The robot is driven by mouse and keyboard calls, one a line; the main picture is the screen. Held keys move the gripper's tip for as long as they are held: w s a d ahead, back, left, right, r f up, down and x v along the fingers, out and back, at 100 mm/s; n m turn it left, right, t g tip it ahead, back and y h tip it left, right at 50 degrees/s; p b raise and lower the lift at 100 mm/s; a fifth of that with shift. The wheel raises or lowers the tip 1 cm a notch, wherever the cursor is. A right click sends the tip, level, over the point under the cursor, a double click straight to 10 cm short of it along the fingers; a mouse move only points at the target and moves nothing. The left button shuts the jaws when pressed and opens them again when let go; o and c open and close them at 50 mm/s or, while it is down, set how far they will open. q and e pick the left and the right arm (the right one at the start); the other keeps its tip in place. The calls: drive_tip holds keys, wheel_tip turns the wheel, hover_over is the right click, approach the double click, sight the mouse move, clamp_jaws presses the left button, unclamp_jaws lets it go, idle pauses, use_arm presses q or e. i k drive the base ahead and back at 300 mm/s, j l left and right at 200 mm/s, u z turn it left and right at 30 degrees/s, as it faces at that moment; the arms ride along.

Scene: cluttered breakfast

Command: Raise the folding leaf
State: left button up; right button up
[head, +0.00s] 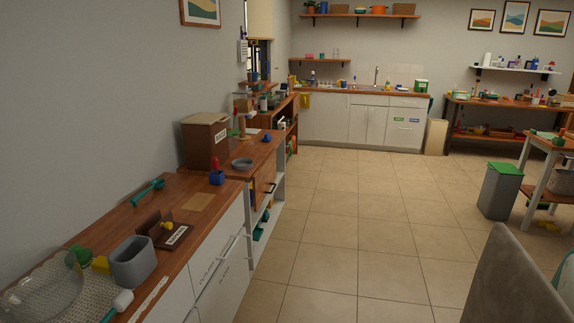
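I cannot pick out a folding leaf with certainty. A pale upright panel or box (436,137) stands at the right end of the far white cabinets (345,122); I cannot tell which it is. A long wooden counter (120,215) runs along the left wall, with no clearly hinged part showing. At the right edge a wooden-topped table (546,145) with pale legs is partly cut off. Neither of my grippers is in view.
A grey bin with a green lid (500,190) stands on the floor at right. A grey chair back (510,275) fills the lower right. The left counter holds a glass bowl (45,285), a grey container (132,262) and a wooden box (204,141). The tiled floor (345,225) between is clear.

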sight(264, 177)
drive_tip(key=i+l+z, duration=0.25)
drive_tip(key=i, duration=0.75)
drive_tip(key=i+j+z, duration=0.25)
drive_tip(key=i, duration=0.75)
